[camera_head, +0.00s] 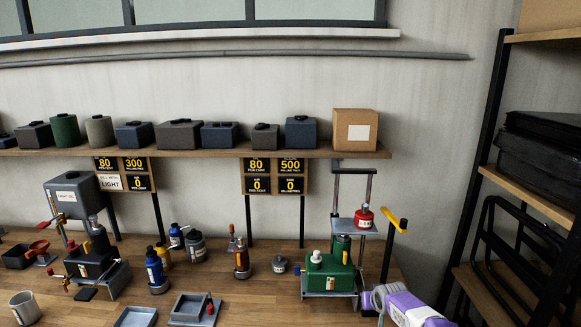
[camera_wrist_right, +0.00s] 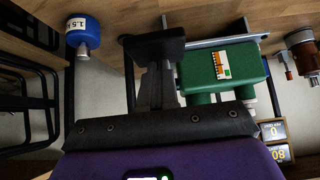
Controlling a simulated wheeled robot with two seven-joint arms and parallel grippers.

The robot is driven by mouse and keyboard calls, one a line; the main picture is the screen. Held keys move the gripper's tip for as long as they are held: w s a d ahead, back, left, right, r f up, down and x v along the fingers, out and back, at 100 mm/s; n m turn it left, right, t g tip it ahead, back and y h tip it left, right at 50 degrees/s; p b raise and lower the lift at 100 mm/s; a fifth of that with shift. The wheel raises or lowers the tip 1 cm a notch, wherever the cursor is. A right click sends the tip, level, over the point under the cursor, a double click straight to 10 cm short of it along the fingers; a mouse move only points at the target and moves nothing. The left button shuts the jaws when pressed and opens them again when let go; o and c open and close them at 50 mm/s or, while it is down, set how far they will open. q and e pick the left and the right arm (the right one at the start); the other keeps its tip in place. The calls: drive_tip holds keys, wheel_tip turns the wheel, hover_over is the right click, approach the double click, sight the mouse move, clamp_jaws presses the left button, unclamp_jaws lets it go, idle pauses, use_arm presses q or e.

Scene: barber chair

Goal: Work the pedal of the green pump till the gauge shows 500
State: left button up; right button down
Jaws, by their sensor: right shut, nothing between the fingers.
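The green pump (camera_head: 330,273) stands at the right end of the bench; it also shows upside down in the right wrist view (camera_wrist_right: 222,72). The gauge board (camera_head: 275,177) hangs under the shelf, with 80 percent and 500 millilitres on top and 0 in both lower panels. My right gripper (camera_head: 372,298) is shut and empty, low at the pump's right side. In the right wrist view a black pad (camera_wrist_right: 155,46), perhaps the pedal, lies at its fingers; I cannot tell whether they touch. My left gripper is not in view.
A red weight (camera_head: 364,217) sits on a stand behind the pump, near a yellow-ended lever (camera_head: 404,224). A blue weight (camera_wrist_right: 82,32) shows in the right wrist view. Another pump (camera_head: 92,258), bottles and trays (camera_head: 134,317) fill the left bench. A black-framed rack (camera_head: 478,165) stands at right.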

drive_tip(key=shift+r, duration=0.1)
drive_tip(key=shift+a+r, duration=0.1)
drive_tip(key=shift+r, duration=0.05)
drive_tip(key=shift+w+r+p, duration=0.15)
drive_tip(key=shift+r+p, duration=1.8)
drive_tip(key=shift+r, duration=1.15)
drive_tip(key=shift+f, duration=0.15)
